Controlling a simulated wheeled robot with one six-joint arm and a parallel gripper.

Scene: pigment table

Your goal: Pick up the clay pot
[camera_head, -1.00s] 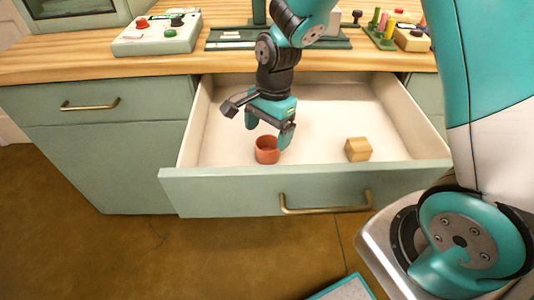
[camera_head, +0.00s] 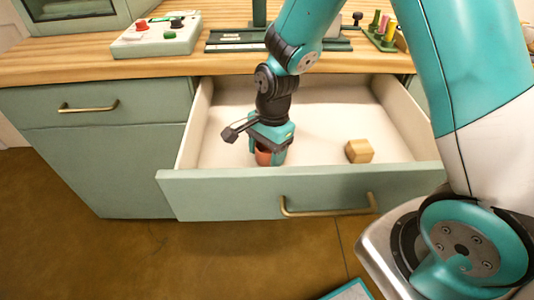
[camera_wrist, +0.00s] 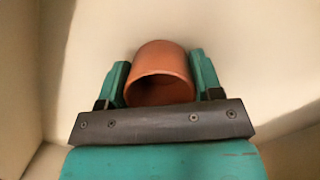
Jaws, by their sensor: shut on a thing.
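The clay pot (camera_head: 263,158) is a small reddish-brown cup standing in the open drawer, near its front wall. My gripper (camera_head: 267,156) is down in the drawer around the pot and hides most of it in the head view. In the wrist view the pot (camera_wrist: 160,72) sits between the two teal fingers, its open mouth toward the camera. My gripper (camera_wrist: 160,85) is shut on the pot, one finger at each side.
A wooden block (camera_head: 359,151) lies in the drawer to the right of the pot. The open drawer's front wall (camera_head: 240,192) stands close to my gripper. The countertop (camera_head: 60,68) above holds a control box (camera_head: 157,38) and racks.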

